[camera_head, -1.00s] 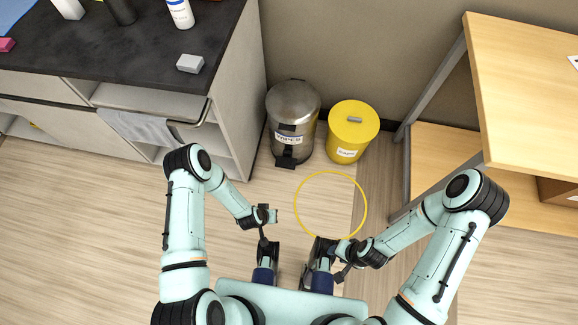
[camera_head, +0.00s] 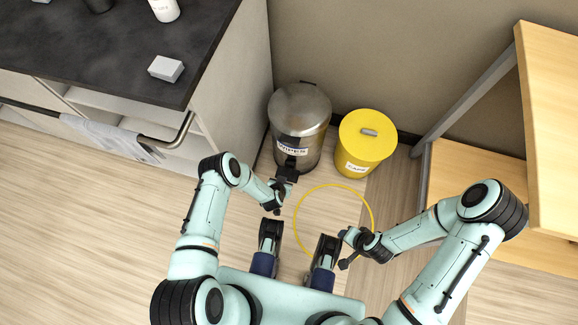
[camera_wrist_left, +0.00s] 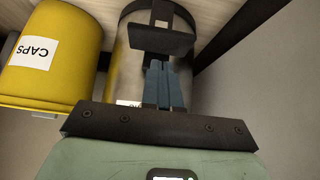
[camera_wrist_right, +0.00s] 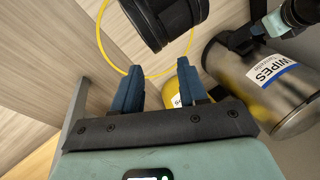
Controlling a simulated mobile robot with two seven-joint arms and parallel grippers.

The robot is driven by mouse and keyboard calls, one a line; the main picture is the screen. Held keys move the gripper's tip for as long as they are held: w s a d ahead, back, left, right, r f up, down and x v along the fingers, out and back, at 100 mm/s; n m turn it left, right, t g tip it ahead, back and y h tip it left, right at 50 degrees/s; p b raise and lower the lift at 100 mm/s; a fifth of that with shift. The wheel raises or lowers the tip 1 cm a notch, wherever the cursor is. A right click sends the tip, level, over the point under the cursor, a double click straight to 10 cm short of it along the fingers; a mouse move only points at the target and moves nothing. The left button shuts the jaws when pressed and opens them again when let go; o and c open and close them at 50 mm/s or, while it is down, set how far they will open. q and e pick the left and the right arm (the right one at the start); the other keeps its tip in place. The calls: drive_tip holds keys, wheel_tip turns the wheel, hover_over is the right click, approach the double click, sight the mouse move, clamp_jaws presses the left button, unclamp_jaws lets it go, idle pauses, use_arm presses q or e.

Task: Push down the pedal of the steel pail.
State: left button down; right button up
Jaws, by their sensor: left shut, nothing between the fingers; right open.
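The steel pail (camera_head: 300,112) stands on the floor against the back wall, with a WIPES label on its front. Its black pedal (camera_head: 288,171) sticks out at the front base. The pedal also shows as a dark plate in the left wrist view (camera_wrist_left: 160,38), just beyond my left fingertips. My left gripper (camera_wrist_left: 160,66) is shut and empty, with its blue fingers together. In the head view it is at the pedal; I cannot tell whether it touches. My right gripper (camera_wrist_right: 160,82) is open and empty, to the right of the pail's front, above the floor.
A yellow CAPS bin (camera_head: 366,145) stands close to the right of the pail. A cabinet with a dark worktop (camera_head: 110,45) is on the left, a wooden table (camera_head: 555,120) on the right. A yellow ring (camera_head: 372,212) marks the floor in front of the bins.

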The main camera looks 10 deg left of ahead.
sight(287, 175)
use_arm(q)
drive_tip(key=shift+s, duration=0.15)
use_arm(e)
drive_tip(key=shift+s, duration=0.2)
drive_tip(key=w+d+f+t+b, duration=0.1)
drive_tip(key=w+d+f+b, duration=0.1)
drive_tip(key=w+f, duration=0.1)
use_arm(q)
drive_tip(key=b+x, duration=0.2)
drive_tip(key=x, duration=0.3)
drive_tip(key=shift+f, duration=0.1)
drive_tip(key=shift+w+f+b, duration=0.45)
drive_tip(key=shift+f+b, duration=0.05)
drive_tip(key=shift+b, duration=0.3)
drive_tip(key=shift+w+f+b, duration=0.15)
drive_tip(key=shift+w+b, duration=0.05)
drive_tip(key=shift+b, duration=0.1)
use_arm(e)
drive_tip(key=s+d+f+g, duration=0.1)
drive_tip(key=s+f+g, duration=0.1)
drive_tip(key=s+f, duration=0.3)
drive_tip(key=shift+s+f+m+h, duration=0.3)
drive_tip(key=shift+f+m+h, duration=0.1)
drive_tip(key=shift+d, duration=0.1)
